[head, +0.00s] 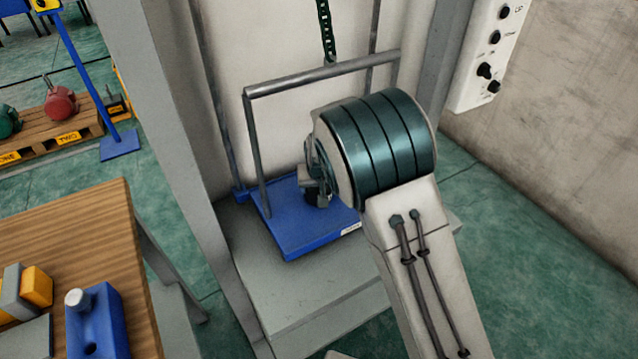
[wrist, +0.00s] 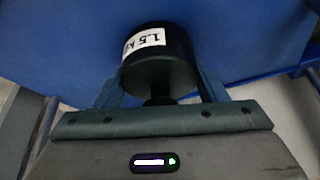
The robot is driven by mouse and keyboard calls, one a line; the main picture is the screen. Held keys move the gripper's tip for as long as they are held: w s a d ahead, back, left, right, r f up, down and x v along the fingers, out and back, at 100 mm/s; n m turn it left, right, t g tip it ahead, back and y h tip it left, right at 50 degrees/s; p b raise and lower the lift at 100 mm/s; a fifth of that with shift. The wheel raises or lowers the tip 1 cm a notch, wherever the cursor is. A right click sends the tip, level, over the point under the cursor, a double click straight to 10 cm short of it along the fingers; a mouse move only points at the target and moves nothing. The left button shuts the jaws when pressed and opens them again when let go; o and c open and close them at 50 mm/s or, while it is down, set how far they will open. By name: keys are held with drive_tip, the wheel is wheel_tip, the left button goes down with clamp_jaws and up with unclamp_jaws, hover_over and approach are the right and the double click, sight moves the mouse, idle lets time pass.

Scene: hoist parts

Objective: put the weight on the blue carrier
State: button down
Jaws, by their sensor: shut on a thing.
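The blue carrier (head: 289,232) is a flat blue platform with a grey bar frame, hanging from a chain above a grey base. My gripper (wrist: 160,90) is shut on the black weight (wrist: 158,62), which has a white 1.5 kg label. In the wrist view the blue carrier surface (wrist: 60,40) fills the background behind the weight. In the head view my arm hides most of the gripper, and a dark part of the weight (head: 318,195) shows over the platform. I cannot tell whether the weight touches the platform.
The carrier's grey bar frame (head: 320,76) stands close around my arm. A control box (head: 490,55) is on the right column. A wooden table (head: 85,235) with a blue block (head: 97,325) is at left.

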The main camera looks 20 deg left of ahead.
drive_tip(key=c, duration=0.7)
unclamp_jaws()
drive_tip(key=shift+f, duration=0.1)
drive_tip(key=o, duration=0.4)
drive_tip(key=shift+s+r, duration=0.15)
drive_tip(key=shift+r, duration=0.4)
drive_tip(key=v, duration=1.1)
drive_tip(key=shift+s+d, duration=0.1)
drive_tip(key=shift+d+r, duration=0.1)
